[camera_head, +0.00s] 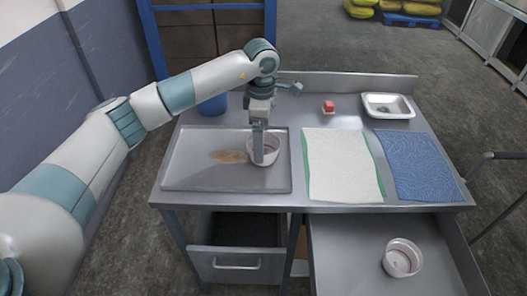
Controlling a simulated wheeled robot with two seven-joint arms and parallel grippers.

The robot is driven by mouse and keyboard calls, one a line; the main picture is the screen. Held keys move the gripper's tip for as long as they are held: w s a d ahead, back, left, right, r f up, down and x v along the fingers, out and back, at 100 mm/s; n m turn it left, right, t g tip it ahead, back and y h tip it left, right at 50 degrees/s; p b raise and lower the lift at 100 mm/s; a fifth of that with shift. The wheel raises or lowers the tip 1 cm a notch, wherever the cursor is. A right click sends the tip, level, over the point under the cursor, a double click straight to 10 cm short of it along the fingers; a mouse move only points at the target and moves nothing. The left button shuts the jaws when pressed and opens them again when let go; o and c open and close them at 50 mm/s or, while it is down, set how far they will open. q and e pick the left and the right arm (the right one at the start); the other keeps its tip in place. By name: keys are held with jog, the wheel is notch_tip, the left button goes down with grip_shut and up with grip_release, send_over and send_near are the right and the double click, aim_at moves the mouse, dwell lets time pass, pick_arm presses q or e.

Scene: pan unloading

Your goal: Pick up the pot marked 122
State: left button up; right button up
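A small white and pinkish pot (273,152) stands on the grey tray (200,182) at the left of the metal table. My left gripper (264,158) points straight down at this pot, with its fingers over and in front of it. The fingers overlap in this view, so I cannot tell whether they are open or shut on the pot wall. A second similar pot (402,258) sits on the lower metal surface at the front right, with no gripper near it. No number is readable on either pot. My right gripper is not in view.
A brown stain (228,157) lies on the tray. A white towel (340,165) and a blue towel (415,165) lie to the right. Behind them are a red block (328,106) and a white dish (388,106). A blue container (212,106) stands behind the tray.

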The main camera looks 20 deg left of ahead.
pick_arm(q)
jog(key=shift+d+f+p, duration=0.1)
jog(key=shift+f+p, duration=0.25)
jog(key=shift+p, duration=0.1)
jog(key=f+p, duration=0.1)
jog(key=f, duration=0.1)
jog(key=f+p, duration=0.1)
jog(key=shift+w+d+f, duration=0.1)
jog(key=shift+w+f, duration=0.1)
jog(key=shift+f, duration=0.55)
jog(key=shift+c, duration=0.4)
jog(key=c, duration=1.1)
